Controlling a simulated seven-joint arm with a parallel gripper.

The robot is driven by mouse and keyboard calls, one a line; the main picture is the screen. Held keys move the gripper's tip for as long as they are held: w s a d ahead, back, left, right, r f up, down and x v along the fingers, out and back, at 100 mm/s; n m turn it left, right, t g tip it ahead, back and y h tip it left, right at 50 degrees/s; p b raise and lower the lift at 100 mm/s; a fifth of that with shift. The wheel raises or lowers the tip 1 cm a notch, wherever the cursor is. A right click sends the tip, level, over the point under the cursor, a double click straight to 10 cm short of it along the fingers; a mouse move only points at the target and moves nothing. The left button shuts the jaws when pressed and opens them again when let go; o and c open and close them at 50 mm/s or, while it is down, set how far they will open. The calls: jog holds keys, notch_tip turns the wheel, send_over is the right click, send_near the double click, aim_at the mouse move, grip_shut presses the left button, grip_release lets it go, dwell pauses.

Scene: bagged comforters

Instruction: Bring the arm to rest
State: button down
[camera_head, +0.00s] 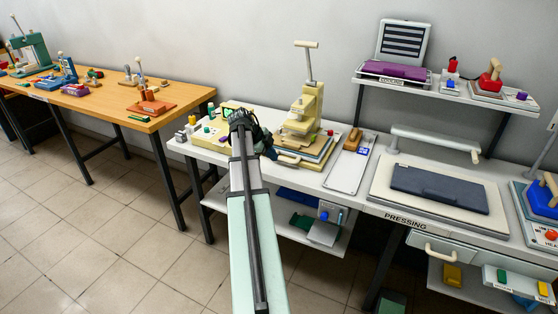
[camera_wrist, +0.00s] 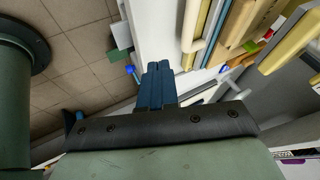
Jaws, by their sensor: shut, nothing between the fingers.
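My gripper (camera_wrist: 157,68) shows in the wrist view as two blue fingers pressed together, with nothing between them. In the head view my arm reaches up from the bottom middle, and my gripper (camera_head: 272,153) is at its far end, partly hidden by the wrist. It is over the white bench, just left of a cream press (camera_head: 302,110) with a tall lever. I cannot tell how far it is above the bench.
A pressing board (camera_head: 385,198) with a folded dark cloth (camera_head: 438,187) lies to the right. A raised shelf (camera_head: 470,97) stands behind it. A wooden table (camera_head: 190,97) with small machines is at the left. Open floor (camera_head: 90,225) lies at the lower left.

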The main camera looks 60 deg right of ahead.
jog(key=shift+v, duration=2.4)
